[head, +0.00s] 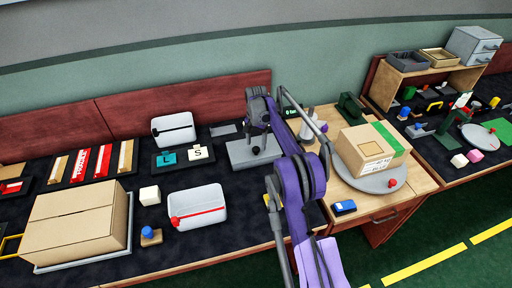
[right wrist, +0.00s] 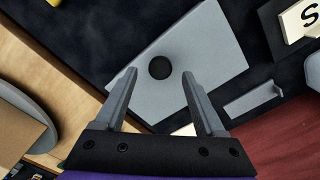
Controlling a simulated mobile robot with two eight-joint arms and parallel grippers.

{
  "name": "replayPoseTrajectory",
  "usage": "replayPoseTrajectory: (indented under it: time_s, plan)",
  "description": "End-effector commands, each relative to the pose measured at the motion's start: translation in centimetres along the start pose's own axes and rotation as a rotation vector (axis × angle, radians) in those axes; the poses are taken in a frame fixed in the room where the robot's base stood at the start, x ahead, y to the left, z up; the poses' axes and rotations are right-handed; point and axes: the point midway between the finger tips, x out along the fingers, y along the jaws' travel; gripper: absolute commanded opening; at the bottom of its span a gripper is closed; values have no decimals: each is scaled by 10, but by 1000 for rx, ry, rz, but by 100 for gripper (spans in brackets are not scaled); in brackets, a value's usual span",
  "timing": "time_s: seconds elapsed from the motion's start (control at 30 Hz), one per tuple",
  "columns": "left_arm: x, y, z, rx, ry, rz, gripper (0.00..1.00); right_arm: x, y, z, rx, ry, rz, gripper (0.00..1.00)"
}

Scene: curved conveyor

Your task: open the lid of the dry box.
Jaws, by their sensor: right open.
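A flat grey box top (right wrist: 205,45), which looks like the lid of the dry box, carries a round black knob (right wrist: 160,67) in the right wrist view. In the head view the grey box (head: 240,153) sits on the dark bench mat, partly hidden by my purple right arm. My right gripper (right wrist: 159,77) is open above the lid, with the knob showing between and just past its fingertips. The lid looks shut; I cannot tell whether the fingers touch the knob. My left gripper is not in view.
A wooden side table with a carton (head: 362,150) on a grey turntable (head: 375,182) stands right of the box. A dark red panel (head: 190,100) runs behind.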

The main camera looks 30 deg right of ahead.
Motion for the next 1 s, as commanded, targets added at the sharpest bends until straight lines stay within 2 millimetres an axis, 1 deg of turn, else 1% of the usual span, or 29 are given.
replayPoseTrajectory:
  time_s: [0.03,0.1,0.2,0.3,0.53,0.57,0.6,0.67,0.7,0.77,0.8,0.93,1.0]
  plan:
    - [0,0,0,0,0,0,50,8,0,0,0,0,0,72]
    - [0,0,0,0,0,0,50,16,0,0,0,0,0,72]
    - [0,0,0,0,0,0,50,23,0,0,0,0,0,72]
    - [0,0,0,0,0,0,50,26,0,0,0,0,0,72]
    - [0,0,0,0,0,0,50,27,0,0,-1,0,0,72]
    - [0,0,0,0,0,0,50,27,0,0,-1,0,0,68]
    - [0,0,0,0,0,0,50,27,0,0,-1,0,0,61]
    - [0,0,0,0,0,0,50,27,0,0,-1,0,0,50]
    - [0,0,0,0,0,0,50,27,0,0,-1,0,0,43]
    - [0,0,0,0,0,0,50,26,0,0,-1,0,0,32]
    - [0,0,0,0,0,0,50,26,0,0,-1,0,0,25]
    - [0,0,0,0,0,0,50,26,0,0,-1,0,0,2]
    - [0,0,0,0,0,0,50,26,0,0,-1,0,0,0]
